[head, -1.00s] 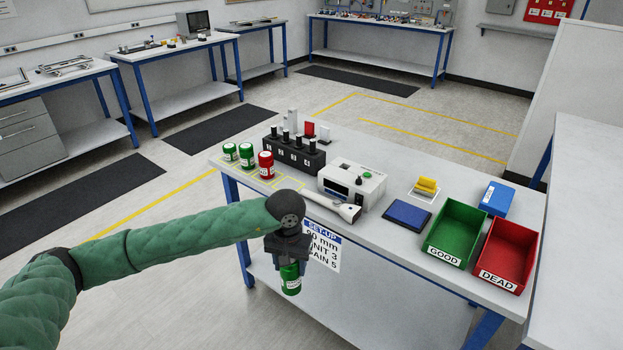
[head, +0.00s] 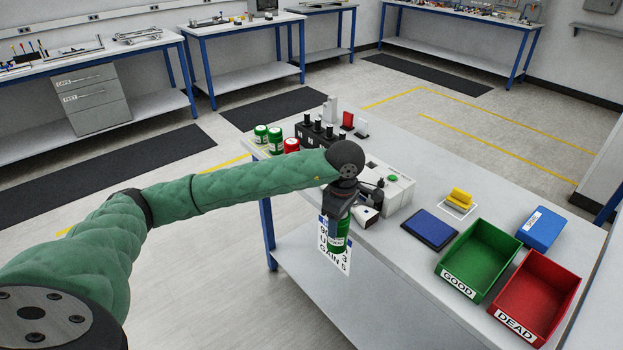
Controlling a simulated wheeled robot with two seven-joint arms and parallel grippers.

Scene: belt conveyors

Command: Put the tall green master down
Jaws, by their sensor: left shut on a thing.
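The tall green master (head: 338,231) is a green cylinder with a white label, hanging roughly upright below my left gripper (head: 340,208). My left gripper is shut on its upper part. In the picture it overlaps the front edge of the workbench (head: 395,262) and covers part of the set-up sign (head: 334,262). I cannot tell whether it is over the bench top. Two other green cylinders (head: 268,138) and a red cylinder (head: 291,146) stand at the bench's far left end. My right gripper is not in view.
A black rack (head: 312,138) and a white instrument (head: 398,190) stand behind my left gripper. A blue pad (head: 430,229), a yellow block (head: 459,198), the green GOOD bin (head: 447,262), the red DEAD bin (head: 575,290) and a blue box (head: 542,226) lie to the right.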

